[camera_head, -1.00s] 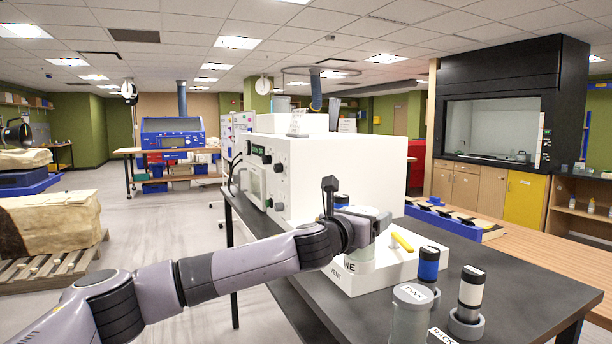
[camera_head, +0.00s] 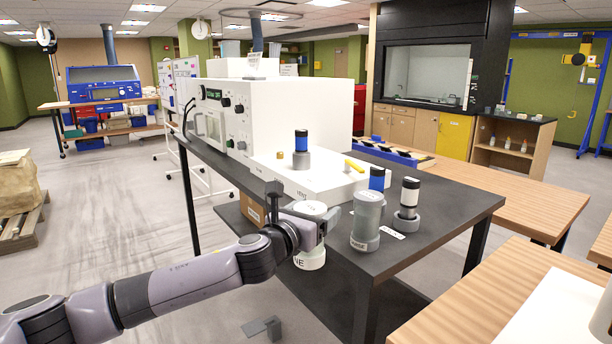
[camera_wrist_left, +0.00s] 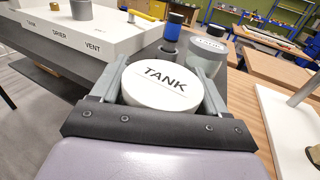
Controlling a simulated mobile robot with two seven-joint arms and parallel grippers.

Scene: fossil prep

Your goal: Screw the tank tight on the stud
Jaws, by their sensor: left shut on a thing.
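My left gripper (camera_head: 312,222) is shut on a white tank (camera_head: 310,258), whose lid reads TANK in the left wrist view (camera_wrist_left: 160,82). In the head view it is held upright by the table's front edge, apart from the white base. The white base (camera_head: 312,182) carries TANK, DRIER and VENT labels. A small brass stud (camera_head: 280,155) stands on its left part; it is bare and also shows in the left wrist view (camera_wrist_left: 54,6). My right gripper is not in view.
A grey tank (camera_head: 366,222) stands on the dark table (camera_head: 440,205) right of the held tank, with a blue cylinder (camera_head: 377,178) and a white-black cylinder (camera_head: 409,192) close by. A yellow handle (camera_head: 354,166) is on the base. A large white machine (camera_head: 290,110) stands behind.

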